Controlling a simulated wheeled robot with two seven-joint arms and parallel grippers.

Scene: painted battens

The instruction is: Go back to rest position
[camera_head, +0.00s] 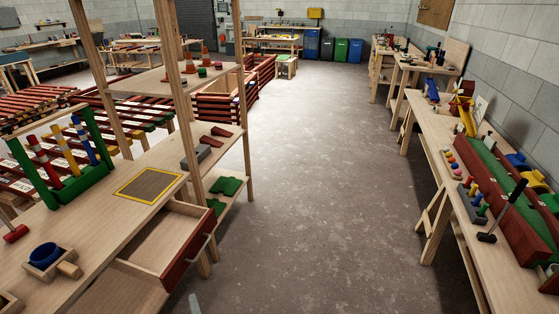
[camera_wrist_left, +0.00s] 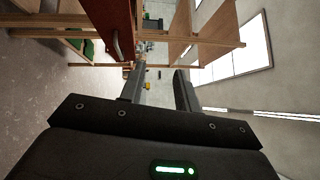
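My left gripper (camera_wrist_left: 159,75) shows in the left wrist view with its two dark fingers apart and nothing between them. In the head view only a small pale grey tip of it (camera_head: 194,303) shows at the bottom edge, over the floor near the open drawer (camera_head: 188,248). The red drawer front with its metal handle also shows in the left wrist view (camera_wrist_left: 118,32), beside the fingers. My right gripper is in neither view. Painted battens in red, yellow and blue lean in a green rack (camera_head: 62,160) on the left bench (camera_head: 105,222).
A yellow-edged mat (camera_head: 150,185), a blue ring in a wooden holder (camera_head: 45,257) and grey and red blocks lie on the left bench. Wooden posts rise from it. The right bench (camera_head: 447,170) carries several toys and a mallet (camera_head: 503,210). The floor (camera_head: 315,190) between the benches is clear.

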